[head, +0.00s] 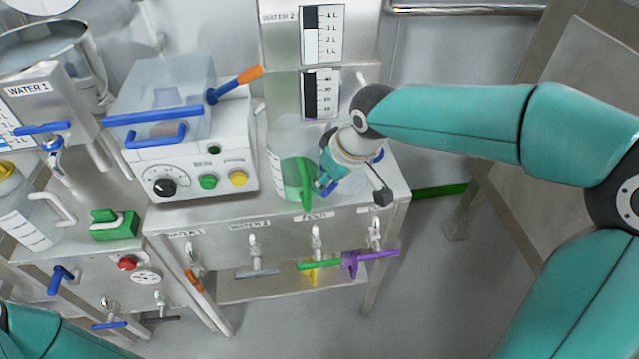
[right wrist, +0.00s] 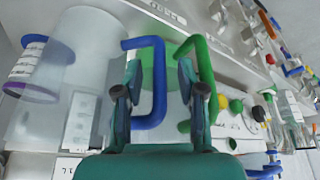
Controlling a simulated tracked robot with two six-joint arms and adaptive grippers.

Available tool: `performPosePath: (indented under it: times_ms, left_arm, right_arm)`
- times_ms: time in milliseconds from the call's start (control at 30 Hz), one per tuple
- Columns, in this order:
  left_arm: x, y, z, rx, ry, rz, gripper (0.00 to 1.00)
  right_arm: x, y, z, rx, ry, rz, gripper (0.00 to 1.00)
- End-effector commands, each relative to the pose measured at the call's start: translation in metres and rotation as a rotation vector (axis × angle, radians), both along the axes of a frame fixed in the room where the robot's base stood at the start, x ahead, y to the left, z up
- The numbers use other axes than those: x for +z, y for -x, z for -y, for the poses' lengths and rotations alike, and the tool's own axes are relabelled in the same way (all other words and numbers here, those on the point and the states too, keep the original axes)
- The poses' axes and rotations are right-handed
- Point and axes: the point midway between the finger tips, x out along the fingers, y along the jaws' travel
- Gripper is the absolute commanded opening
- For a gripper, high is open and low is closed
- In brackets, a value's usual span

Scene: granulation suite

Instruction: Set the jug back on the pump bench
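A clear jug with a green handle (head: 304,182) and a graduated label stands on the steel bench (head: 225,213), right of the white control box. My right gripper (head: 328,178) is low over the bench's right end, just right of that handle. In the right wrist view its two fingers (right wrist: 159,70) are apart. A blue handle (right wrist: 160,85) shows between them, with visible gaps, and the green handle (right wrist: 212,90) shows beside the right finger. A clear vessel (right wrist: 75,75) is left of the fingers. The arm partly hides what is beneath it. My left gripper is out of view.
The control box (head: 195,165) with knobs and a blue-handled clear cover fills the bench's left part. A water gauge column (head: 285,90) rises behind. A large grey panel (head: 585,70) stands at right.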

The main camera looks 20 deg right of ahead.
Motion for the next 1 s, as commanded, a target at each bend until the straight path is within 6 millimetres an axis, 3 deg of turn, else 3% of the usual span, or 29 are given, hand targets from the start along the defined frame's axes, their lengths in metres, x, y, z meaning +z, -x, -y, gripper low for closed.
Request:
performPosePath:
  times_ms: [200, 400, 1000]
  left_arm:
    - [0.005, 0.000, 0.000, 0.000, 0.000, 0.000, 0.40]
    - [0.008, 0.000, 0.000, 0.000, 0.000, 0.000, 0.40]
    - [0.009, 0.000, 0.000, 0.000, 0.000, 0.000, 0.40]
  right_arm:
    - [0.045, 0.016, 0.006, 0.000, -0.001, 0.005, 0.39]
    - [0.072, 0.028, 0.009, 0.000, -0.001, 0.003, 0.39]
    - [0.081, 0.032, 0.010, 0.001, 0.000, -0.001, 0.39]
